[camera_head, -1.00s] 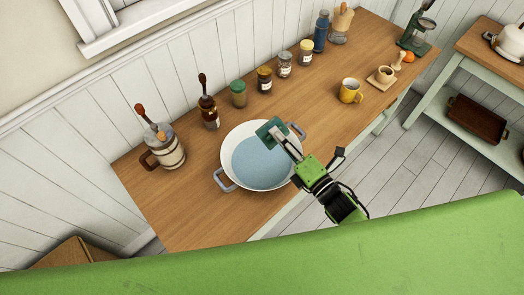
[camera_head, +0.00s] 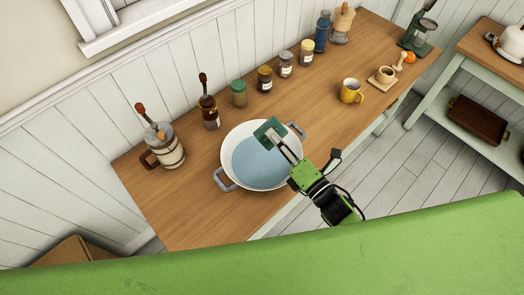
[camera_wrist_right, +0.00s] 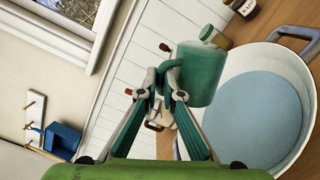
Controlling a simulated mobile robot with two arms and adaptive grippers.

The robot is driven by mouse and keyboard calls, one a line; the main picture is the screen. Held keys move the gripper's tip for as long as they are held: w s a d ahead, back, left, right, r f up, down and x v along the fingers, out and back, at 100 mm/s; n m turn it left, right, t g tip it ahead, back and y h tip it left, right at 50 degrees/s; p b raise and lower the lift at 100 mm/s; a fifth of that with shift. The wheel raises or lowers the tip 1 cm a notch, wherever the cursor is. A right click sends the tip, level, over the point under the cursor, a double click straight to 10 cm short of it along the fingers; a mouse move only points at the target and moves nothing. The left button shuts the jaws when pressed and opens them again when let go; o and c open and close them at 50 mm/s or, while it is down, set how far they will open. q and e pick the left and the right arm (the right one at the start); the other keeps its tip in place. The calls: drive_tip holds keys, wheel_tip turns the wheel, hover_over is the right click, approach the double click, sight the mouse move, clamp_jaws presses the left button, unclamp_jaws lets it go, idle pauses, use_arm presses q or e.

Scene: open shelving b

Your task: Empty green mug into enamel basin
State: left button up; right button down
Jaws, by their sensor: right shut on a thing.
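The green mug (camera_head: 268,131) is over the far right part of the enamel basin (camera_head: 228,150), near its rim. The basin is white inside with grey handles and a blue-grey surface in it. My right gripper (camera_head: 284,147) is shut on the mug's handle. In the right wrist view the mug (camera_wrist_right: 201,75) hangs off the fingertips (camera_wrist_right: 165,85), and the basin (camera_wrist_right: 305,82) is to its right. The mug appears tilted relative to the room. I cannot see into it, and no stream from it shows. My left gripper is out of view.
A tankard-like pot (camera_head: 166,152) stands left of the basin. A yellow mug (camera_head: 349,91) stands to the right. The wooden counter (camera_head: 185,213) is clear at the front left.

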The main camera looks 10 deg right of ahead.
drive_tip(key=shift+s+a+n, duration=0.2)
drive_tip(key=shift+a+n, duration=0.2)
drive_tip(key=shift+n, duration=0.1)
idle(0.5)
drive_tip(key=shift+d, duration=0.15)
idle(0.4)
